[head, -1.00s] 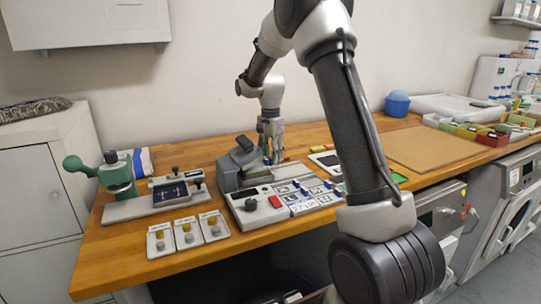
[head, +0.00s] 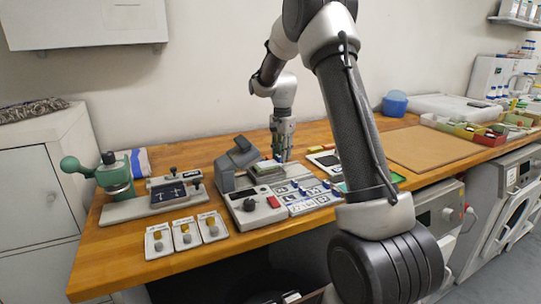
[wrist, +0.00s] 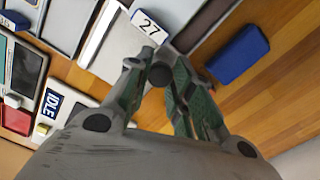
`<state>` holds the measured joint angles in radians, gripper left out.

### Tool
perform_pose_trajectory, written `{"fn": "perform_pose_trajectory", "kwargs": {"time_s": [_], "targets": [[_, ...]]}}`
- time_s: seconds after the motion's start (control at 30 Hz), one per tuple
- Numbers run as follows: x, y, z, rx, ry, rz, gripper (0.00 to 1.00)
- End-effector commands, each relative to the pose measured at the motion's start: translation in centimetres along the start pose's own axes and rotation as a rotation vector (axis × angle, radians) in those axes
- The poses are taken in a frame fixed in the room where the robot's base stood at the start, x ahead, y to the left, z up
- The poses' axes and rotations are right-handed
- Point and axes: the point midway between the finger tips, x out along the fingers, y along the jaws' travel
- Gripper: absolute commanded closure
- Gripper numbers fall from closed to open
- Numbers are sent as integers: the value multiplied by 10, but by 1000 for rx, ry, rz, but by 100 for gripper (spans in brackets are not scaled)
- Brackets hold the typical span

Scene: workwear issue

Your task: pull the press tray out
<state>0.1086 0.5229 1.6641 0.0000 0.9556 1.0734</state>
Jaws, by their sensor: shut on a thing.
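The grey press (head: 226,174) stands on the wooden bench, left of my gripper (head: 283,152) in the head view. Its tray (head: 270,178) sticks out to the right of the press head, with a pale, greenish thing on it. In the wrist view my gripper (wrist: 160,88) is closed around a dark round knob (wrist: 160,74) at the tray's end, beside a white tag (wrist: 148,23) reading 27. The fingers hide part of the knob. How far the tray sits out of the press is hard to tell.
A control panel (head: 262,204) with a red button and labelled cards lies in front of the press. A blue block (wrist: 237,53) lies near the gripper. A green-handled device (head: 115,175) and small white trays (head: 187,234) stand left. A brown mat (head: 425,148) lies right.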

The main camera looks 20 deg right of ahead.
Motion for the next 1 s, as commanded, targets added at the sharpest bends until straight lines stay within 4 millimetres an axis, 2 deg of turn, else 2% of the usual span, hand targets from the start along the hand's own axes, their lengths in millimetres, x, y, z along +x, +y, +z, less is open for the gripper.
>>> {"fn": "perform_pose_trajectory", "kwargs": {"time_s": [0.03,0.1,0.2,0.3,0.67,0.7,0.8,1.0], "targets": [[0,6,-15,6,1,-1,100],[0,13,-32,5,1,-2,100],[0,21,-51,4,2,-2,100],[0,25,-62,1,1,-2,100],[0,27,-65,0,1,-2,100],[0,27,-65,0,1,-2,70],[0,27,-65,0,1,-2,54],[0,27,-65,0,1,-1,54]]}}
